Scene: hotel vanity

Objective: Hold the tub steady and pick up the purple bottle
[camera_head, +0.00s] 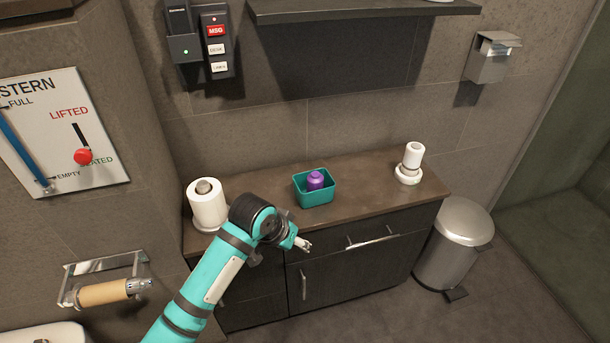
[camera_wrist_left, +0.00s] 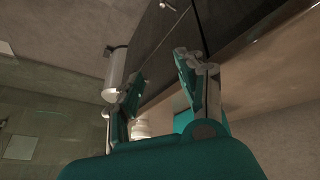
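The teal tub (camera_head: 318,197) stands on the dark vanity counter, near its middle. The purple bottle (camera_head: 315,180) is inside the tub, with its cap and shoulder showing above the rim and its lower part hidden. My left gripper (camera_head: 304,245) is in front of the counter's front edge, below the tub and apart from it. In the left wrist view my left gripper (camera_wrist_left: 160,68) has its two fingers spread with nothing between them. A teal patch that looks like the tub (camera_wrist_left: 183,121) shows behind the right finger. My right gripper is in neither view.
A paper roll on a holder (camera_head: 208,207) stands at the counter's left end. A white object on a round base (camera_head: 410,165) stands at the right. A metal bin (camera_head: 457,240) is on the floor. A dark shelf (camera_head: 365,12) hangs above.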

